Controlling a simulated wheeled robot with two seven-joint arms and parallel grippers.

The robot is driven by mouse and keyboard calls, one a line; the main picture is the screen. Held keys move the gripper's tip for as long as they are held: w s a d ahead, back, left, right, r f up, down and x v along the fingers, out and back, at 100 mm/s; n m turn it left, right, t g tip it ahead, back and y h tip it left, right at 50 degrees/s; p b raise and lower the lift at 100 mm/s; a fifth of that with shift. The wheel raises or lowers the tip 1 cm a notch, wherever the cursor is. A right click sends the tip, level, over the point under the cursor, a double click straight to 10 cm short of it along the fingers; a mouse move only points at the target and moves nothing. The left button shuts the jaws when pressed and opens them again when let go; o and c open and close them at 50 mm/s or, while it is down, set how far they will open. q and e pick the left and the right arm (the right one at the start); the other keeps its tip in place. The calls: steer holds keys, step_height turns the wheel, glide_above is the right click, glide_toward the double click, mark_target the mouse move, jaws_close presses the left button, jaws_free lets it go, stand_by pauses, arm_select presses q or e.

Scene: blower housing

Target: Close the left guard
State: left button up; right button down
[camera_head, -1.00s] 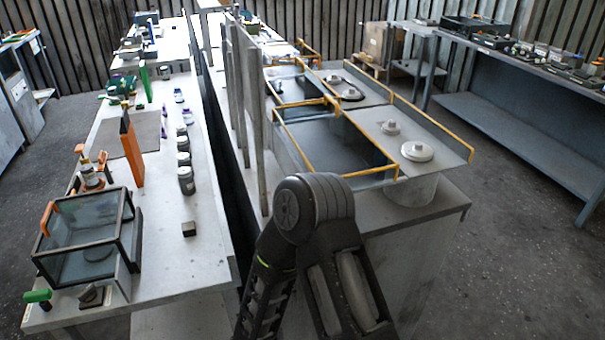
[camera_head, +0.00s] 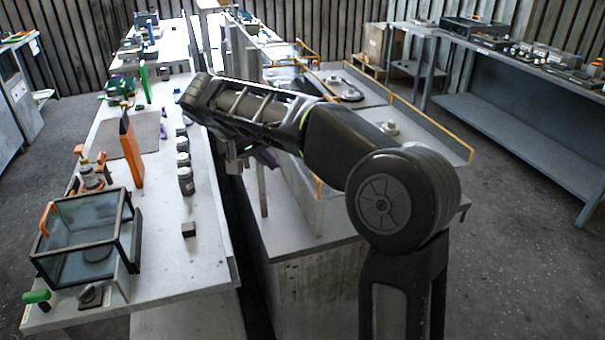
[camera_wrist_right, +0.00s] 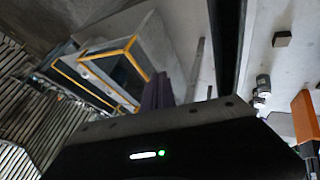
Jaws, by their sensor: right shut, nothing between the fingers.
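A clear-walled box with a dark frame and orange handle (camera_head: 88,240) stands at the near left bench end. Yellow-edged guard panels (camera_head: 300,60) stand on the pale unit in the middle, largely hidden behind my right arm in the head view. The right wrist view shows a yellow-edged frame (camera_wrist_right: 108,72) around a dark opening. I cannot tell which part is the left guard. My right gripper (camera_head: 268,158) is shut and empty, above the near left part of the middle unit. Its purple fingers (camera_wrist_right: 158,92) show in the wrist view, apart from the yellow frame. My left gripper is out of view.
Upright grey posts (camera_head: 243,62) line the middle unit's left side, close to my right arm. Dark jars (camera_head: 185,180), an orange panel (camera_head: 131,153) and a small black block (camera_head: 188,229) stand on the left bench. A dark gap separates bench and unit.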

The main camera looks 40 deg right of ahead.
steer(key=shift+f, duration=0.1)
steer(key=b, duration=0.3)
glide_toward(310, 180)
step_height(310, 180, down, 4)
steer(key=w+a, duration=0.1)
steer(key=w, duration=0.1)
steer(key=d+p, duration=0.1)
steer(key=d, duration=0.2)
steer(key=shift+s+d+f+p, duration=0.15)
steer(key=shift+s+d+p, duration=0.2)
steer(key=shift+d, duration=0.15)
